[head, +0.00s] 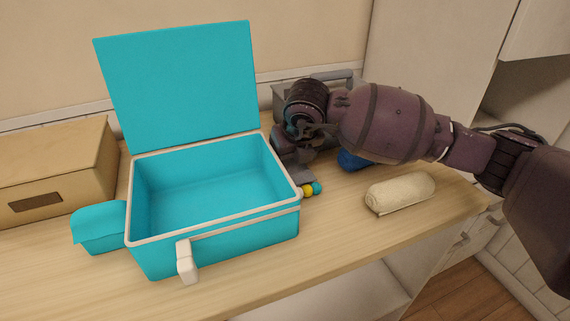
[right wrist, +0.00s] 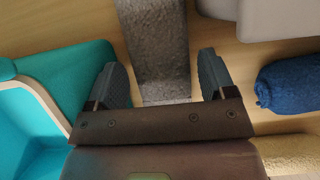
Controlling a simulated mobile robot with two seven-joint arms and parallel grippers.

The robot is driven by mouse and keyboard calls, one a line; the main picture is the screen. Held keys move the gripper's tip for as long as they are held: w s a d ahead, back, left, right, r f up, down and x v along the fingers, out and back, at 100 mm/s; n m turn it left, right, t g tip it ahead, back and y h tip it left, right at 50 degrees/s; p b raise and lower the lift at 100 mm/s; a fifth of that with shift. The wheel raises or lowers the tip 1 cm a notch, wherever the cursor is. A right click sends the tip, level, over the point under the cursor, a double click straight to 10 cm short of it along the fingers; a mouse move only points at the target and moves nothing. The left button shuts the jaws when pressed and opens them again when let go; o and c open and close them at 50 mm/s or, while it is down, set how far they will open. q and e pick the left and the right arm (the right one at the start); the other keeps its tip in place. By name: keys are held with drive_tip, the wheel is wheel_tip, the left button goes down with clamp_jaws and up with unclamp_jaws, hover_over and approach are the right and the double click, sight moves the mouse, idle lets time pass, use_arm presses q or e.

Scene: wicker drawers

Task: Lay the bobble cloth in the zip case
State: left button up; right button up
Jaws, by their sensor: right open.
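The zip case (head: 215,232) is an open turquoise box with a pale rim, its lid (head: 180,85) standing up at the back. It also shows at the left of the right wrist view (right wrist: 75,75). The bobble cloth (head: 303,180) is a grey strip on the counter just right of the case, with yellow and teal bobbles at its near end. My right gripper (head: 297,150) hides much of it in the head view. In the right wrist view the open fingers (right wrist: 165,85) stand either side of the grey cloth (right wrist: 155,45). My left gripper is out of view.
A rolled cream towel (head: 400,193) and a blue rolled cloth (head: 352,160) lie to the right. A grey container (head: 330,77) stands behind my right gripper. A cardboard box (head: 60,165) and a small turquoise piece (head: 100,228) are left of the case. The case interior looks empty.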

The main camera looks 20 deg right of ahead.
drive_tip(key=shift+x, duration=0.85)
drive_tip(key=shift+r, duration=0.15)
drive_tip(key=c, duration=0.8)
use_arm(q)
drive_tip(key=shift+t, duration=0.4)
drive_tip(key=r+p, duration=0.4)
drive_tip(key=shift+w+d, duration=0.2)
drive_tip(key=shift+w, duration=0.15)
use_arm(e)
wheel_tip(320, 180, up, 20)
drive_tip(key=shift+s+f, duration=0.1)
